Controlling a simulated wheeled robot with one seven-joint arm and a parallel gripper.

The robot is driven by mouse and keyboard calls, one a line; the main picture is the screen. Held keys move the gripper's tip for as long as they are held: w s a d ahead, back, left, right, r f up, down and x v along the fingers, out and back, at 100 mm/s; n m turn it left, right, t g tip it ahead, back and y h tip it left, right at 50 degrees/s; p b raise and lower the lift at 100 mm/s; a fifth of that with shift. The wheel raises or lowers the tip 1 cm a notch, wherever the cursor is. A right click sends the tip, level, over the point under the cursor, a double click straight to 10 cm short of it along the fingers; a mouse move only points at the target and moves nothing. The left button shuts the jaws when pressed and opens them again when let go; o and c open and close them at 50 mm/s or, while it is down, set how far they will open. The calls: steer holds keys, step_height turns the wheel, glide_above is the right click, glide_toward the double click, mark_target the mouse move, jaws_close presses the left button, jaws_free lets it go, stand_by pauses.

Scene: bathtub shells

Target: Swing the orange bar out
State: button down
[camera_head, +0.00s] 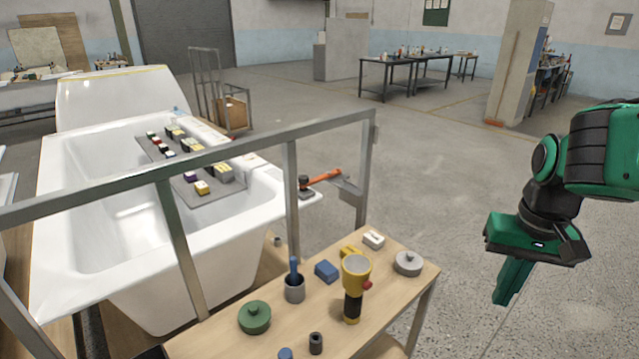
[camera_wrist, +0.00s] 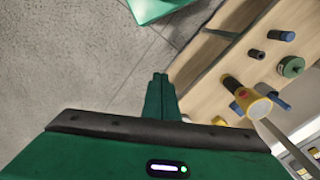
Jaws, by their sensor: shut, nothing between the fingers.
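The orange bar (camera_head: 324,177) is a short bar beside the white bathtub shell's right corner, seen past the grey metal rail in the head view. Its left end is at a dark round knob (camera_head: 304,184) and its right end is near a grey metal plate (camera_head: 345,188). My gripper (camera_head: 503,298) is at the right of the head view, pointing down over open floor, well to the right of the bar and apart from it. In the wrist view my gripper's fingers (camera_wrist: 160,78) are together with nothing between them. The bar cannot be made out in the wrist view.
A grey metal rail (camera_head: 230,149) crosses before the bathtub shell (camera_head: 110,215). Floor around my gripper is clear.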

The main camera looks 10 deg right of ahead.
steer(key=w+a+f+m+t, duration=0.15)
steer(key=w+t, duration=0.25)
steer(key=w, duration=2.3)
steer(key=w+a+f+m+t+y, duration=0.1)
steer(key=w+a+t+y, duration=0.1)
steer(key=w, duration=0.7)
steer(key=w+a+f+m+t+y, duration=0.1)
steer(key=w+a, duration=0.3)
steer(key=w, duration=0.5)
steer(key=w+a+f+m+t+y, duration=0.2)
steer(key=w+a+f+t, duration=0.1)
steer(key=w, duration=0.6)
steer(key=shift+a+y, duration=0.3)
steer(key=shift+a, duration=0.1)
steer(key=shift+m, duration=0.25)
glide_toward(315, 183)
step_height(315, 183, down, 3)
steer(key=w, duration=0.1)
steer(key=w+a, duration=0.1)
steer(key=w, duration=0.1)
steer(key=w+a, duration=0.1)
steer(key=shift+w+a+f, duration=0.15)
steer(key=shift+w+a, duration=0.1)
steer(key=shift+w, duration=0.05)
